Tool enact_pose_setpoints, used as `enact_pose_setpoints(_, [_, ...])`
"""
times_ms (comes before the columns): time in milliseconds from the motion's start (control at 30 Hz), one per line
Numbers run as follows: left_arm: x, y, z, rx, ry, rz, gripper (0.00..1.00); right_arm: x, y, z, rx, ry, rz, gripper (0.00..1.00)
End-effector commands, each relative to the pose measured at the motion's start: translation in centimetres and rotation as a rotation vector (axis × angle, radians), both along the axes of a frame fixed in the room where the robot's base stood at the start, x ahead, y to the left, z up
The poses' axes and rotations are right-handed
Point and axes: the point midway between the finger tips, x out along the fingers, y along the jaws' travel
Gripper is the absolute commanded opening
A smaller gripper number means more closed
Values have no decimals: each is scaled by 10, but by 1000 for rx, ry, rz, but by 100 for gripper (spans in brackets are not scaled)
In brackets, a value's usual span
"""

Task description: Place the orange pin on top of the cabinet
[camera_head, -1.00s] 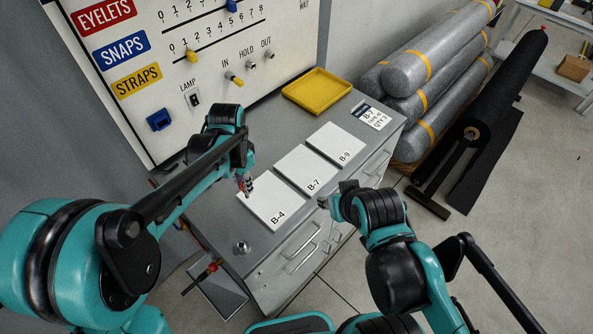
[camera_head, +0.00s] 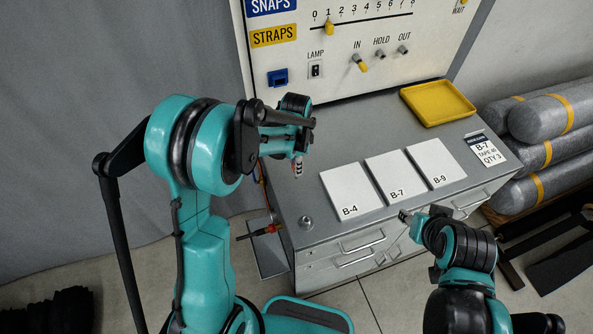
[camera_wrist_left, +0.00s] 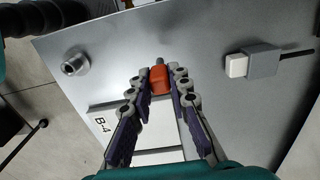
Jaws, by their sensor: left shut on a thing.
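My left gripper (camera_head: 297,172) is shut on the orange pin (camera_wrist_left: 160,78). In the left wrist view the pin's orange body sits between the fingertips (camera_wrist_left: 160,88), with a grey tip beyond it. In the head view the pin is too small to make out clearly. The grey cabinet (camera_head: 330,238) has a flat top, and the gripper shows over its left part, left of the B-4 card (camera_head: 350,192). I cannot tell how high the pin is above the top. My right gripper (camera_head: 405,216) is near the cabinet's front edge, its fingers unclear.
On the cabinet top are cards B-7 (camera_head: 397,178) and B-9 (camera_head: 434,163), a yellow tray (camera_head: 437,104) and a round metal fitting (camera_head: 306,222). The left wrist view shows a grey-and-white block (camera_wrist_left: 260,63) with a dark rod. The control panel (camera_head: 350,55) rises behind.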

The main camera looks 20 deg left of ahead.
Motion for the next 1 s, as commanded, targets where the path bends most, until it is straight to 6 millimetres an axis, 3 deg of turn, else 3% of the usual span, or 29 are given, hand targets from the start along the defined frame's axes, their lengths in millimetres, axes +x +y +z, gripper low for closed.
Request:
enact_pose_setpoints(200, [0,-1,-31,0,0,0,0,0,0,-4,0,0,0,40])
enact_pose_setpoints(567, [0,-1,-35,0,0,0,0,0,0,-8,0,0,0,40])
enact_pose_setpoints(600, [0,-1,-35,0,0,0,23,0,0,-8,0,0,0,40])
enact_pose_setpoints(667, [0,-1,-34,0,0,0,39,0,0,-7,0,0,0,40])
enact_pose_setpoints(1000, [0,-1,-32,0,0,0,39,0,0,-5,0,0,0,40])
